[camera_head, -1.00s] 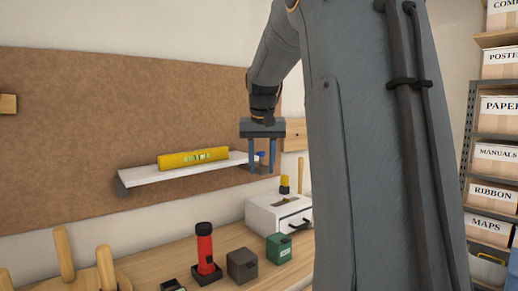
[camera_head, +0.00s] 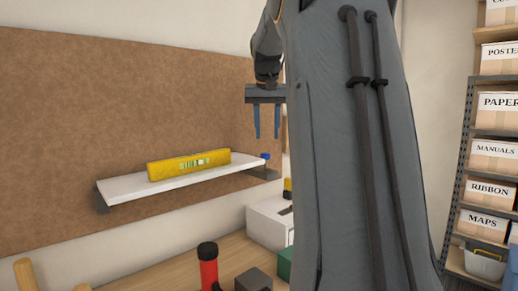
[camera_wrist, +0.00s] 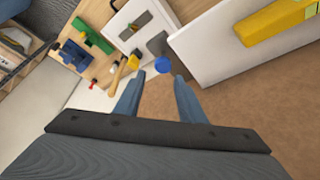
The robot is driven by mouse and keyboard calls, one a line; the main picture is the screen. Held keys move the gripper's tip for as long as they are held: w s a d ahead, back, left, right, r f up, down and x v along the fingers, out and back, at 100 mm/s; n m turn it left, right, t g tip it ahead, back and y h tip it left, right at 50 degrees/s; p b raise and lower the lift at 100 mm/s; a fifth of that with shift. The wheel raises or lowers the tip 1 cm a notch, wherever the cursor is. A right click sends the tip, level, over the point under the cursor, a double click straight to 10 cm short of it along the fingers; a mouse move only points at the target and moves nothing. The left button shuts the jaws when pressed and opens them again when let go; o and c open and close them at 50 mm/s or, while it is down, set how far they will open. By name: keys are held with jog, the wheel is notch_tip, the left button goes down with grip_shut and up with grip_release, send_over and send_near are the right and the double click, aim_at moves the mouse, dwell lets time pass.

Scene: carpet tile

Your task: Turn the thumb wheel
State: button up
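A small blue round knob (camera_head: 265,156), which looks like the thumb wheel, is at the right end of the white shelf (camera_head: 125,190). In the wrist view the blue knob (camera_wrist: 163,65) shows just beyond my fingertips, beside the shelf's corner (camera_wrist: 205,58). My gripper (camera_head: 267,136) is open and empty, fingers pointing down, and appears above the shelf's right end. The gripper also shows in the wrist view (camera_wrist: 150,76). I cannot tell how far apart the knob and fingertips are.
A yellow spirit level (camera_head: 190,165) lies on the shelf. Below are a white drawer box (camera_head: 266,222), a red torch (camera_head: 208,268), a dark grey block (camera_head: 253,280) and a green block (camera_head: 284,264) on the workbench. A corkboard (camera_head: 120,110) is behind the shelf.

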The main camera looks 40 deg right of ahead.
aim_at(266, 154)
jog(key=x, duration=0.5)
jog(key=p+x, duration=0.1)
jog(key=x, duration=0.1)
jog(key=shift+w+a+f, duration=0.15)
jog(key=shift+a+f, duration=0.05)
jog(key=shift+a, duration=0.1)
jog(key=c, duration=0.7)
jog(key=shift+c, duration=0.2)
jog(key=shift+r+n+p, duration=0.1)
jog(key=shift+n+p, duration=0.2)
